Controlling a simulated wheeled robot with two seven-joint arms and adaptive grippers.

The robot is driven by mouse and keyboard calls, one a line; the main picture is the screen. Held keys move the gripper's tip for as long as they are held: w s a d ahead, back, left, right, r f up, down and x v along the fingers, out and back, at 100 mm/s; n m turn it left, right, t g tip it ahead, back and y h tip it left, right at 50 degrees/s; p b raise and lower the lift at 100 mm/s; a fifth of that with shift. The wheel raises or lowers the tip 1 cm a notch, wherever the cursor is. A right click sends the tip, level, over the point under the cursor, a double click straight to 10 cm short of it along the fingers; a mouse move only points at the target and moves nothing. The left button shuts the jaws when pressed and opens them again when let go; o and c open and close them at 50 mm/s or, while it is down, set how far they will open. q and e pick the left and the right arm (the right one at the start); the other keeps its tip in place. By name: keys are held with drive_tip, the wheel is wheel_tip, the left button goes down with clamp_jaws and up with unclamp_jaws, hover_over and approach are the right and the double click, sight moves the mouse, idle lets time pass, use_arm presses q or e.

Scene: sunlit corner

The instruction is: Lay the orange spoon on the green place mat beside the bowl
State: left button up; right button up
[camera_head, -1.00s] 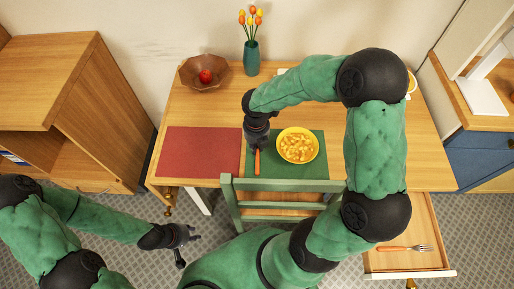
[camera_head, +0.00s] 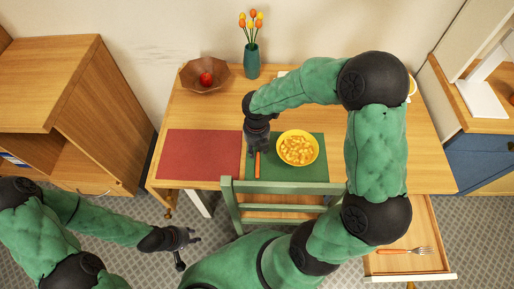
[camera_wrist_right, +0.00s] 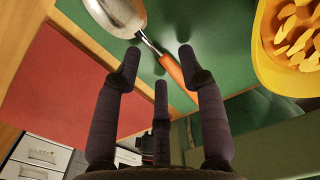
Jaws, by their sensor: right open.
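The orange spoon lies on the left part of the green place mat (camera_head: 300,173), left of the yellow bowl (camera_head: 298,148). Its orange handle (camera_head: 257,166) shows below my right gripper (camera_head: 257,146), which hides the rest in the head view. In the right wrist view its metal head (camera_wrist_right: 116,14) and orange handle (camera_wrist_right: 172,70) are visible, with the head near the mat's left edge. My right gripper is open, its fingers apart just above the handle and not closed around it. My left gripper (camera_head: 190,250) is open and empty, low at the left, off the table.
A red mat (camera_head: 200,153) lies left of the green one. A brown bowl with a red fruit (camera_head: 206,77) and a tulip vase (camera_head: 252,60) stand at the back. A green chair (camera_head: 280,188) stands at the front edge. An open drawer (camera_head: 400,266) holds an orange-handled fork (camera_head: 405,251).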

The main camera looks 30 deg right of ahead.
sight(257, 153)
wheel_tip(257, 153, up, 11)
drive_tip(key=p, duration=0.4)
drive_tip(key=shift+r, duration=0.2)
